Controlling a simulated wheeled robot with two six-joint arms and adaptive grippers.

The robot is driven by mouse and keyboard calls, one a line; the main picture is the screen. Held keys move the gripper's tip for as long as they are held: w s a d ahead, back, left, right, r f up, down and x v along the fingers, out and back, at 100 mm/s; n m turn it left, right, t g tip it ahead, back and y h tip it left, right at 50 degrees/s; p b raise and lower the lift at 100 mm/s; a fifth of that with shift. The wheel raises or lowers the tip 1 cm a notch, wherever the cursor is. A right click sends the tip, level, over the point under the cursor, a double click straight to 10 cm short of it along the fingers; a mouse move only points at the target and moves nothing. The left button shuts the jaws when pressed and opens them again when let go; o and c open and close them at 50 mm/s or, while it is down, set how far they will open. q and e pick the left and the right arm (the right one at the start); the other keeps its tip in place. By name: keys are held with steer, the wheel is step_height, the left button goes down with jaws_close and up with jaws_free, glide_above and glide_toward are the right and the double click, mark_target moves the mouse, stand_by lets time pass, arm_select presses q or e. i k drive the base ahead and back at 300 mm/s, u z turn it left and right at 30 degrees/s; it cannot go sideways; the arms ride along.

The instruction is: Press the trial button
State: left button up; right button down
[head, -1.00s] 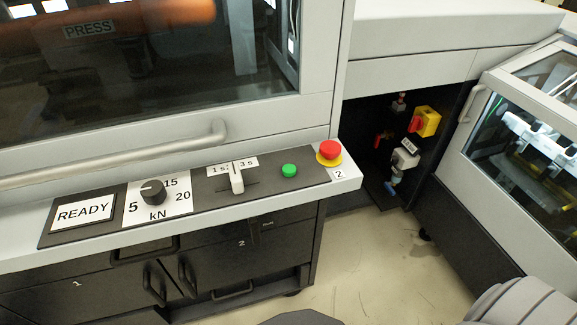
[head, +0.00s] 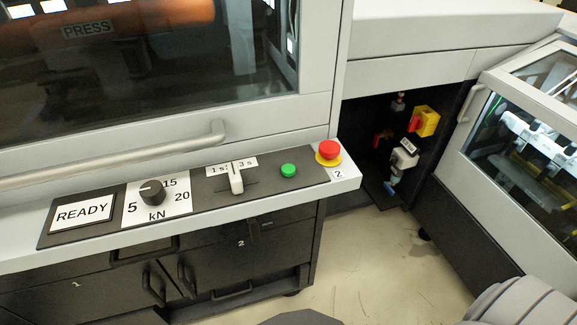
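A green button (head: 288,170) sits on the black control panel strip (head: 209,190) along the machine's front ledge; I take it to be the trial button, though no label on it is readable. A red mushroom button (head: 329,150) on a yellow base is just to its right. To its left are a white lever (head: 236,178) at a "1s / 3s" scale, a black kN knob (head: 152,190) with marks 5, 15 and 20, and a sign (head: 83,213) reading READY. Neither gripper shows in the head view.
A horizontal handle bar (head: 120,159) runs above the panel below the PRESS window (head: 140,70). Drawers with black handles are below. A dark recess at right holds a yellow and red switch (head: 424,121). Light floor (head: 365,255) is free at lower right.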

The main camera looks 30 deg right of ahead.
mark_target(287, 171)
steer(key=k, duration=0.5)
steer(key=u, duration=1.7)
steer(key=i, duration=0.9)
steer(key=z, duration=1.9)
